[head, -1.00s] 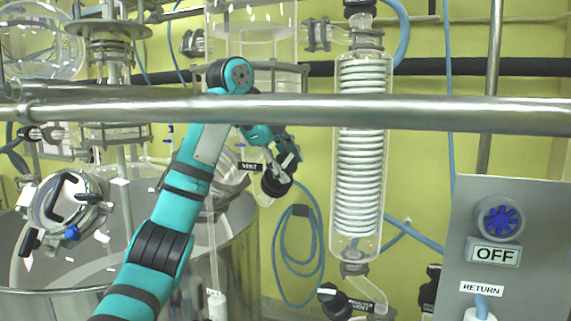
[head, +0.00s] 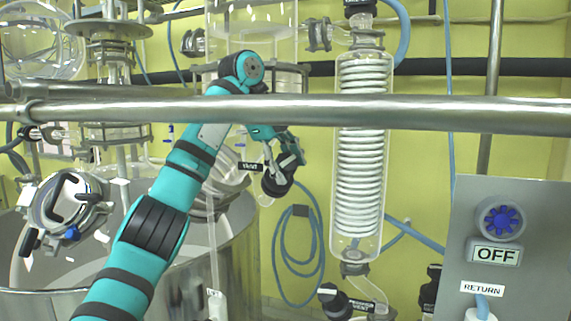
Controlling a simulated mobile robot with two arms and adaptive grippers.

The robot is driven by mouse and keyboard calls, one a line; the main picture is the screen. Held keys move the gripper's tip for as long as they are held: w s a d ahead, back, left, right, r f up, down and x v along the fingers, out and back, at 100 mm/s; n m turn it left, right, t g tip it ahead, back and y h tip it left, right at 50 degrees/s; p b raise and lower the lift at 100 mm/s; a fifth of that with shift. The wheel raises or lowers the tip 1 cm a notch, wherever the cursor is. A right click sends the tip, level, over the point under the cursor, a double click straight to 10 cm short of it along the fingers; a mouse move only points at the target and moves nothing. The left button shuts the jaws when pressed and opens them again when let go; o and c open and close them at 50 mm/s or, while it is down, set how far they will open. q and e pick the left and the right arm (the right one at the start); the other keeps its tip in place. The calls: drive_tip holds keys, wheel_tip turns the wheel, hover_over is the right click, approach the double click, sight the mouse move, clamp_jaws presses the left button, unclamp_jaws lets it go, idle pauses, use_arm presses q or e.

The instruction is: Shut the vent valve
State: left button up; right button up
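The vent valve has a black knob (head: 277,184) beside a small black VENT label (head: 250,167), left of the coil condenser in the head view. My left arm reaches over from the lower left, and its teal and dark gripper (head: 284,160) is right at the knob, pointing down onto it. The fingers overlap the knob's upper part, so the handle's angle is partly hidden. I cannot tell whether the fingers are closed on it. My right gripper is not in view.
The glass coil condenser (head: 359,150) stands close to the right of the gripper. Another black valve knob (head: 334,301) is below it. A grey panel (head: 530,250) reading OFF is at right.

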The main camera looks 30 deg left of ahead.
use_arm(q)
drive_tip(key=o, duration=0.4)
drive_tip(key=shift+w+f, duration=0.1)
drive_tip(key=shift+f, duration=0.05)
drive_tip(key=shift+r, duration=0.2)
